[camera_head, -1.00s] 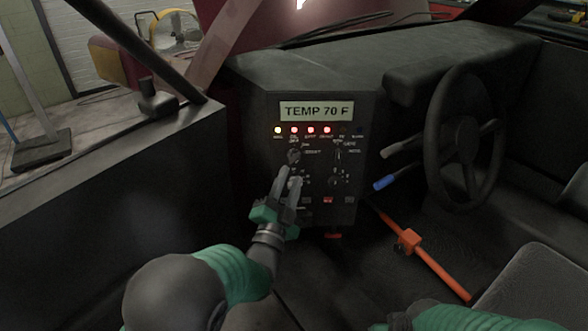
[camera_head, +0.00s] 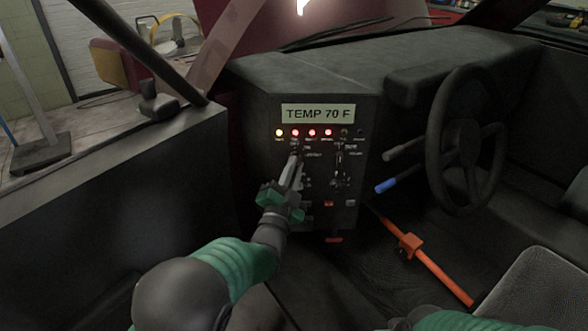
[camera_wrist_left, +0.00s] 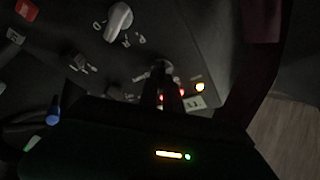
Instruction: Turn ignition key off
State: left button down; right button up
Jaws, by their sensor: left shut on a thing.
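The dark control panel (camera_head: 265,105) stands in the middle of the head view, with a lit "TEMP 70 F" display (camera_head: 317,113) and a row of lamps, several of them lit. My left gripper (camera_head: 297,160) reaches up to the upper left switch of the panel and is shut on it. This is the ignition key (camera_wrist_left: 160,68), which shows in the left wrist view at the tips of my left gripper (camera_wrist_left: 165,82). The fingers hide most of the key, so its exact angle is unclear. My right gripper is not in view.
A light selector knob (camera_wrist_left: 118,22) is near the key in the left wrist view. The steering wheel (camera_head: 437,150) and a blue-tipped lever (camera_head: 386,185) are right of the panel. An orange bar (camera_head: 440,274) lies low on the right. The door (camera_head: 190,130) is at the left.

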pick_arm(q)
jog(key=shift+f, duration=0.2)
jog(key=shift+d+f+n+t+y+b, duration=0.1)
jog(key=shift+n+t+y+b, duration=0.25)
jog(key=shift+n+y+b, duration=1.2)
jog(key=shift+d+f+n+t+y+b, duration=0.1)
jog(key=shift+n+t+y+b, duration=0.4)
jog(key=shift+n, duration=2.1)
jog(key=shift+d+n+t+y+b, duration=0.15)
jog(key=shift+n+y+b, duration=0.9)
jog(key=shift+n, duration=1)
jog(key=c, duration=1.6)
grip_release()
jog(key=shift+o, duration=0.4)
jog(key=shift+a+r, duration=0.1)
jog(key=shift+r, duration=0.1)
